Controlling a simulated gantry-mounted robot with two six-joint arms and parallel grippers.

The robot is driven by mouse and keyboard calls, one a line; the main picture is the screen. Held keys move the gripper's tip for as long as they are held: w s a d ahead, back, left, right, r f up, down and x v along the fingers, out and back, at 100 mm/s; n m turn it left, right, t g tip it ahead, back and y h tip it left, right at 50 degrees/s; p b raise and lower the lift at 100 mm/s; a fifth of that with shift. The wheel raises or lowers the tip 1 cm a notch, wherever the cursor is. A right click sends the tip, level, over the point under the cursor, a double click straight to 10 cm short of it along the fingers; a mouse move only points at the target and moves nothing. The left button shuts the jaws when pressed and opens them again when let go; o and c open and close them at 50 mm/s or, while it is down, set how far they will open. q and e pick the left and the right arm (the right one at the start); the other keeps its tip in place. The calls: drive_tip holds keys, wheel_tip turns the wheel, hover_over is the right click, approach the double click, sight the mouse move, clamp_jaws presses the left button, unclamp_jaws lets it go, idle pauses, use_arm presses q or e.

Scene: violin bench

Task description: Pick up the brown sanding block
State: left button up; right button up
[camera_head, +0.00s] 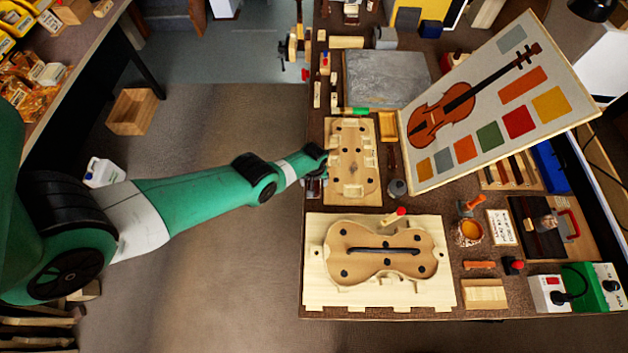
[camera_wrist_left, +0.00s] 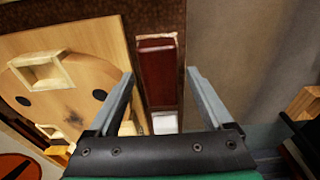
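The brown sanding block (camera_wrist_left: 157,75) is a long reddish-brown block on the dark bench edge in the left wrist view. My left gripper (camera_wrist_left: 160,76) is open, with one finger to each side of the block in the picture. I cannot tell how far above the block the fingertips are. In the head view my left gripper (camera_head: 316,182) is over the bench's left edge, beside the wooden mould board. The block is not clearly visible there, near or behind the gripper. My right gripper is not in view.
The mould board (camera_head: 369,190) with raised wooden blocks lies close beside the left gripper. A larger violin body form (camera_head: 432,297) lies in front of it. A white piece (camera_wrist_left: 165,123) sits at the block's near end. The floor left of the bench is open.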

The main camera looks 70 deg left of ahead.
use_arm(q)
clamp_jaws()
drive_tip(key=shift+r, duration=0.1)
wheel_tip(320, 180, up, 4)
drive_tip(key=p, duration=0.4)
drive_tip(key=shift+r+p, duration=0.25)
drive_tip(key=shift+p, duration=0.1)
drive_tip(key=s+d+r+p, duration=0.8)
drive_tip(key=s+d+p, duration=0.1)
drive_tip(key=p, duration=0.8)
drive_tip(key=shift+s+r, duration=0.4)
drive_tip(key=shift+s, duration=0.4)
drive_tip(key=shift+d, duration=0.1)
